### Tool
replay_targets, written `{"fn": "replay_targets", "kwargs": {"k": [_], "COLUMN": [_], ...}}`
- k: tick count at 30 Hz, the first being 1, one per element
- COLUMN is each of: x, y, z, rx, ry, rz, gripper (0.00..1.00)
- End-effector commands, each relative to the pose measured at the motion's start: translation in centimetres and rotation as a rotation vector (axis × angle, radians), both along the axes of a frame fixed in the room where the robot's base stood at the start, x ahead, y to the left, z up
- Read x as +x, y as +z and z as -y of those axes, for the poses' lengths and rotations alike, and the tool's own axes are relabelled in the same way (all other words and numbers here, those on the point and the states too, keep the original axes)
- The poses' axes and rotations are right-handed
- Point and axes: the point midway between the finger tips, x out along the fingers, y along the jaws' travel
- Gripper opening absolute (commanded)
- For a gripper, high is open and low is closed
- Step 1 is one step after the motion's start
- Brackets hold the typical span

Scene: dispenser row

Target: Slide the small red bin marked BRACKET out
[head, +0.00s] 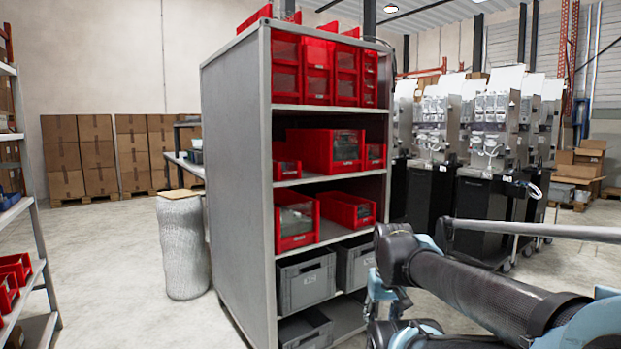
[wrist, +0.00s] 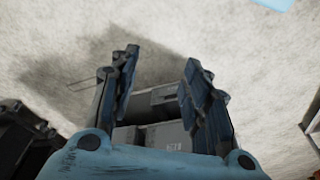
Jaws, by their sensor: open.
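Two small red bins sit on the second shelf from the top in the head view, one at the left (head: 288,169) and one at the right (head: 375,157), either side of a larger red bin (head: 333,150). Their labels are too small to read, so I cannot tell which is marked BRACKET. My gripper (wrist: 162,58) is open and empty in the wrist view, its two blue fingers spread. Grey bins and the floor show between and beyond them. In the head view my arm is at the lower right, in front of the rack's lower right side.
The grey rack (head: 236,180) also holds stacked red bins (head: 318,72) on top, larger red bins (head: 348,210) on the third shelf and grey bins (head: 306,279) below. A wrapped roll (head: 183,245) stands left of it. Dispensing machines (head: 490,140) stand behind at right.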

Motion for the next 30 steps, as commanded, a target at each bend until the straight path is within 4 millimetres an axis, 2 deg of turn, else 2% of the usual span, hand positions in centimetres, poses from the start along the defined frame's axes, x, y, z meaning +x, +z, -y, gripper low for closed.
{"fn": "replay_targets", "kwargs": {"k": [1,4,6,11,15,18,24,27,30], "x": [-0.4,1.2,3.2,9.3,14.9,18.9,26.8,30.6,33.8], "y": [0.2,1.1,2.3,6.9,12.0,15.9,23.4,26.5,28.8], "z": [-0.3,-1.8,-3.6,-9.2,-13.6,-16.1,-19.0,-19.5,-19.5], "rx": [0.013,0.084,0.175,0.487,0.794,1.017,1.458,1.659,1.826], "ry": [-0.009,-0.06,-0.127,-0.363,-0.603,-0.78,-1.144,-1.322,-1.475], "rz": [0.011,0.042,0.074,0.141,0.142,0.104,-0.072,-0.207,-0.351], "gripper": [0.63,0.85,1.0,1.0,1.0,1.0,1.0,1.0,1.0]}}
